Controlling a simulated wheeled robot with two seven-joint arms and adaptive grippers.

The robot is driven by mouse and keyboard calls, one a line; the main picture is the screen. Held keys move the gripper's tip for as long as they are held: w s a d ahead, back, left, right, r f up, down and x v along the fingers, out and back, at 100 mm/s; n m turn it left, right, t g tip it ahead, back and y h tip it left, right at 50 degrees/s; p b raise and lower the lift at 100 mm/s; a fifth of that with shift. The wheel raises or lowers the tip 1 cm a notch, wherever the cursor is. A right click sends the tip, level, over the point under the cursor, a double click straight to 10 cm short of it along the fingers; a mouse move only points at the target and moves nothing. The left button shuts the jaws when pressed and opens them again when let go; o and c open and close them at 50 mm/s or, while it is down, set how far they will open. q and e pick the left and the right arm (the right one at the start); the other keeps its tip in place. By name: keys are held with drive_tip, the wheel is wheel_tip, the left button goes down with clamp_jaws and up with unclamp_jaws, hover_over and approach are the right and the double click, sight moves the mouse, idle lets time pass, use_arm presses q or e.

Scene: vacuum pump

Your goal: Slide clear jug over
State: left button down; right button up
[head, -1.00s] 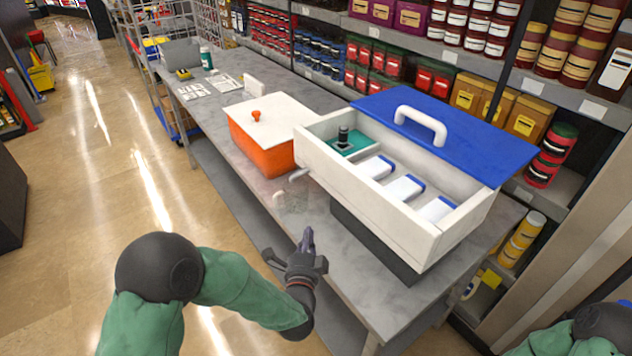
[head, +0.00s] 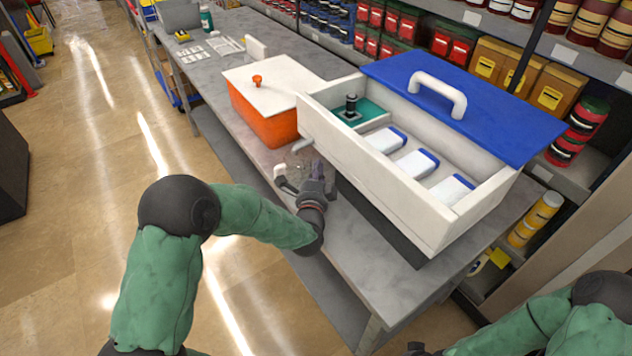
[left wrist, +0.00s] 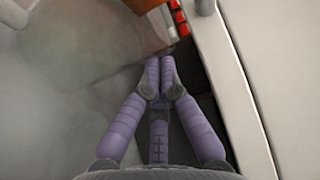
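The clear jug (head: 298,166) stands on the grey table between the orange box and the white case. It is see-through and its outline is faint. In the left wrist view a large, blurred see-through shape (left wrist: 90,52), which looks like the jug, fills the upper left. My left gripper (head: 316,172) is at the jug's near right side, between it and the white case. Its purple fingers (left wrist: 160,72) are together at the tips, with nothing seen between them. Whether they touch the jug I cannot tell. A dark part of my right gripper (head: 415,349) just shows at the bottom edge.
The orange box (head: 268,118) with a white lid is behind the jug. The white case (head: 375,180) with a blue lid (head: 480,110) is to the right, holding several white blocks. The table front (head: 345,265) is clear. Stocked shelves stand behind.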

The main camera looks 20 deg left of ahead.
use_arm(q)
drive_tip(key=shift+w+a, duration=0.2)
drive_tip(key=shift+w, duration=0.35)
drive_tip(key=shift+s+a, duration=0.6)
drive_tip(key=shift+s, duration=0.35)
